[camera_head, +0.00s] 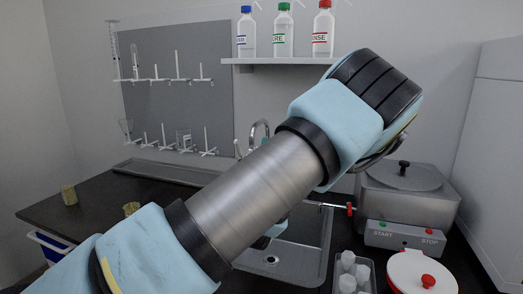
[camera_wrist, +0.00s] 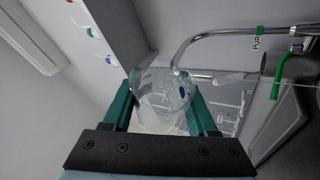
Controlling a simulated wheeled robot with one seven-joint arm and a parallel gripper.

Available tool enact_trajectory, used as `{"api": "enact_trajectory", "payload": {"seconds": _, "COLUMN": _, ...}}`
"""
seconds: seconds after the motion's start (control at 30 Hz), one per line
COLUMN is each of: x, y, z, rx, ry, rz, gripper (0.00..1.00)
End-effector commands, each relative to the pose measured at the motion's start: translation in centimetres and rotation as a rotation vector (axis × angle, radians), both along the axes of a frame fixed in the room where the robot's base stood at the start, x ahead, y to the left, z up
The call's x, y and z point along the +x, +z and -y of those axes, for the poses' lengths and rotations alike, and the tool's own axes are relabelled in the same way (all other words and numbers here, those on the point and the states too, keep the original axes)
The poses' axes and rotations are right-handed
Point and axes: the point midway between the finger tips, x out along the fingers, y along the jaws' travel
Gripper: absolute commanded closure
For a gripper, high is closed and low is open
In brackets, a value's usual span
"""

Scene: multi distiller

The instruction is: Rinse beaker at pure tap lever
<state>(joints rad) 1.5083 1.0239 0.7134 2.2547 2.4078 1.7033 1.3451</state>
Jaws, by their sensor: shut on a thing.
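In the wrist view, my gripper (camera_wrist: 161,112) has its two green fingers shut on a clear glass beaker (camera_wrist: 163,88). The beaker's open rim faces away from the wrist. A chrome spout (camera_wrist: 215,35) curves down close to the beaker's rim; I cannot tell whether its end is over the opening. The green pure tap lever (camera_wrist: 281,73) is right of the beaker, apart from the gripper, near a green PURE label (camera_wrist: 258,41). In the head view, the tap (camera_head: 262,128) shows behind my arm, which hides the beaker and most of the gripper.
The sink (camera_head: 300,245) lies behind and below my arm. A grey machine (camera_head: 408,205) with START and STOP buttons, a white lid with a red knob (camera_head: 420,272) and a bottle tray (camera_head: 352,275) crowd the right. A pegboard (camera_head: 180,100) and bottle shelf (camera_head: 280,61) are behind.

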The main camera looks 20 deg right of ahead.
Motion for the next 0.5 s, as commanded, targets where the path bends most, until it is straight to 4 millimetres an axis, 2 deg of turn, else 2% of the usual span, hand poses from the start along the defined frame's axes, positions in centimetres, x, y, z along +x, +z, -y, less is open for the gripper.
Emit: {"api": "enact_trajectory", "payload": {"seconds": 0.5, "x": -0.22, "y": 0.35, "z": 0.27, "rx": 0.167, "ry": -0.001, "rz": 0.155, "gripper": 0.96}}
